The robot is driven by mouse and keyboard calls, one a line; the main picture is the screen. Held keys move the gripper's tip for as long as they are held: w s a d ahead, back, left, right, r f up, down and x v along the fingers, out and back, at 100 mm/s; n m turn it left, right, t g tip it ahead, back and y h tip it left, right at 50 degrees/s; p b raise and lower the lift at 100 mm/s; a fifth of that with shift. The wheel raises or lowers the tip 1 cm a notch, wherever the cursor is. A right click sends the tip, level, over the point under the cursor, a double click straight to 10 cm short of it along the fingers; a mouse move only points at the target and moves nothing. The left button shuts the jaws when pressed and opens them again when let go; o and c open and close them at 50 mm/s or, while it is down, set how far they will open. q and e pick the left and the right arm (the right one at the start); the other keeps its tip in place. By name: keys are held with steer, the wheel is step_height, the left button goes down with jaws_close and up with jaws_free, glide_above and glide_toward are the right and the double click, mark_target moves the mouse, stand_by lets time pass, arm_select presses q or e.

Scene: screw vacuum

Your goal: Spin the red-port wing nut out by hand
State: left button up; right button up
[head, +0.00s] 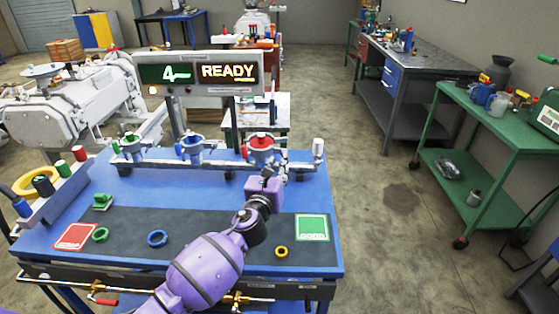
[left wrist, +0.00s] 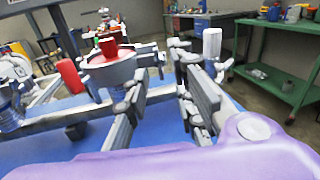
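The red port (head: 261,146) is a grey fitting with a red top on the right part of the grey manifold rail. It shows large in the left wrist view (left wrist: 108,68), with grey clamp parts around its rim. I cannot make out its wing nut clearly from the fingers in front. My left gripper (head: 272,172) is just in front of the red port, a little to its right. In the left wrist view its fingers (left wrist: 162,92) are spread apart, with nothing held between them. The right gripper is not in view.
The rail also carries a blue port (head: 191,147), a green port (head: 131,147) and a white cylinder (head: 318,147). The display (head: 200,74) reads 4 and READY. A red SCRAP square (head: 74,237), a green GOOD square (head: 312,228) and loose rings lie on the dark mat.

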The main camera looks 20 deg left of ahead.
arm_select(q)
steer(key=shift+w+a, duration=0.1)
steer(key=shift+w, duration=1.45)
steer(key=shift+c, duration=0.3)
jaws_close()
steer(key=shift+n, duration=9)
steer(key=shift+r, duration=0.1)
